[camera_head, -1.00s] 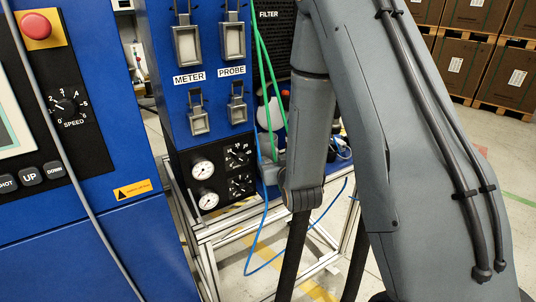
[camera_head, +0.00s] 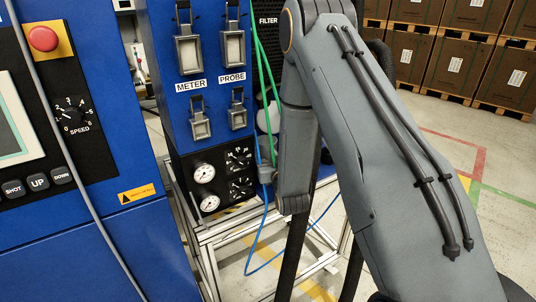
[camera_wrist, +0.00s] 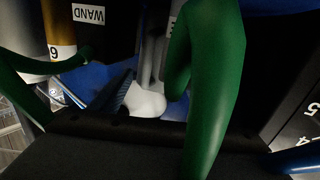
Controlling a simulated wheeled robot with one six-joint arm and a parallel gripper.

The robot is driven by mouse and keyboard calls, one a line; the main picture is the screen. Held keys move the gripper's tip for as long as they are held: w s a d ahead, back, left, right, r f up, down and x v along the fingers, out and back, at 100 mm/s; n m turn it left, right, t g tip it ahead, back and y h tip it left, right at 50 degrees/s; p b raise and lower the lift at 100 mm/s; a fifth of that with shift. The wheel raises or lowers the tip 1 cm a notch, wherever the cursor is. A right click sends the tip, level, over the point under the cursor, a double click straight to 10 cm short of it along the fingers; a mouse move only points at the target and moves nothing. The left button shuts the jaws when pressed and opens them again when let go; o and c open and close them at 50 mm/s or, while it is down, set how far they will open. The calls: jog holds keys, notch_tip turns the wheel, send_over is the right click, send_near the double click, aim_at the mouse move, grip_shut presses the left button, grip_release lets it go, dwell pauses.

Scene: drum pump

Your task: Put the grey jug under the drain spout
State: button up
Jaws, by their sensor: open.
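I cannot pick out the grey jug or the drain spout with certainty. In the head view a pale rounded container (camera_head: 268,119) shows partly behind the green hoses and my arm. In the wrist view a pale whitish-grey shape (camera_wrist: 147,100) lies beyond my gripper, partly covered by a green hose; I cannot tell what it is. My gripper (camera_wrist: 150,105) shows only in part at the bottom of the wrist view, with a dark ribbed piece that looks like one finger. It is open, with nothing clearly held. My arm hides it in the head view.
Green hoses (camera_wrist: 212,85) cross close before the wrist camera. A blue panel (camera_head: 168,95) with holders and gauges stands beside my arm, above a metal frame (camera_head: 235,235). A blue cable (camera_head: 262,240) loops by the frame. Floor at right is open before stacked boxes (camera_head: 465,60).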

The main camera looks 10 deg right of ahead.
jog(key=shift+w, duration=0.85)
jog(key=shift+c, duration=0.5)
jog(key=c, duration=0.9)
jog(key=shift+r, duration=0.1)
